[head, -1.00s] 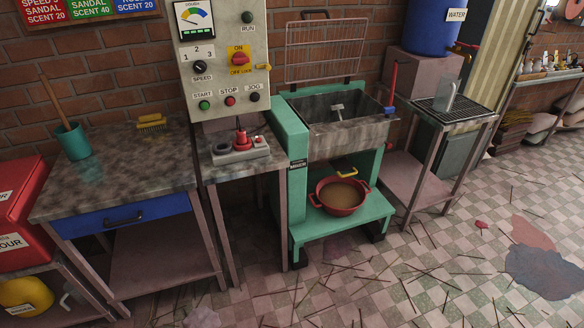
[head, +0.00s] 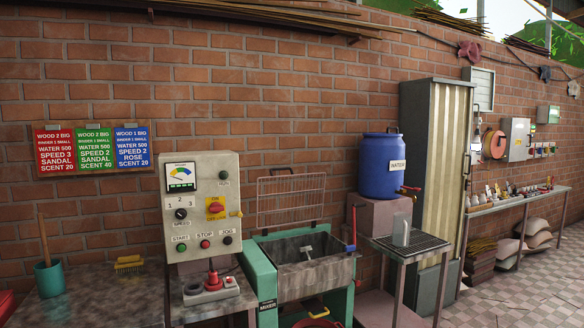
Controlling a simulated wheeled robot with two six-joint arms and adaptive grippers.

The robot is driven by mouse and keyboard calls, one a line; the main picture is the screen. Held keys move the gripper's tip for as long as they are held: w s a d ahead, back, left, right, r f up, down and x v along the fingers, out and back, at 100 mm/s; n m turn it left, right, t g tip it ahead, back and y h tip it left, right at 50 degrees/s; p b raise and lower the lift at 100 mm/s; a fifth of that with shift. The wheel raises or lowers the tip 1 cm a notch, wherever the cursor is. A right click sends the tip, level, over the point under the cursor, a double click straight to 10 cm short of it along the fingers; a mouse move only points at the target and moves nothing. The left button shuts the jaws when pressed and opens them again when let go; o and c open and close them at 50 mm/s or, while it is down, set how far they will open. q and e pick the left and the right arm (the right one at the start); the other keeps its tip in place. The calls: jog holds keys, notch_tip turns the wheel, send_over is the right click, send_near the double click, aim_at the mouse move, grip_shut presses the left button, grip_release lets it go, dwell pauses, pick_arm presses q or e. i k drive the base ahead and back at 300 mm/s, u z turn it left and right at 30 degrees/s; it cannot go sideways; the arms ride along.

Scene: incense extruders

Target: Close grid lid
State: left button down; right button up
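The grid lid (head: 290,198) is a wire rack. It stands raised and upright against the brick wall, behind the mixer trough. The mixer (head: 268,280) is green with a grey metal trough (head: 318,278) that is open at the top. A small pale paddle (head: 306,252) shows inside the trough. A dark handle shows at the lid's top edge. Neither of my grippers is in the head view.
A control panel (head: 202,212) stands left of the mixer, above a small stand with a red-knobbed device (head: 212,284). A blue water barrel (head: 382,168) stands on a block at the right, next to a drain table (head: 412,246) with a clear jug (head: 402,230). A worktop (head: 95,305) lies at the left.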

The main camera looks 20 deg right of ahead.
aim_at(265, 231)
jog(key=z, duration=0.65)
jog(key=i, duration=0.5)
jog(key=z, duration=1.05)
jog(key=i, duration=2.35)
jog(key=u, duration=0.45)
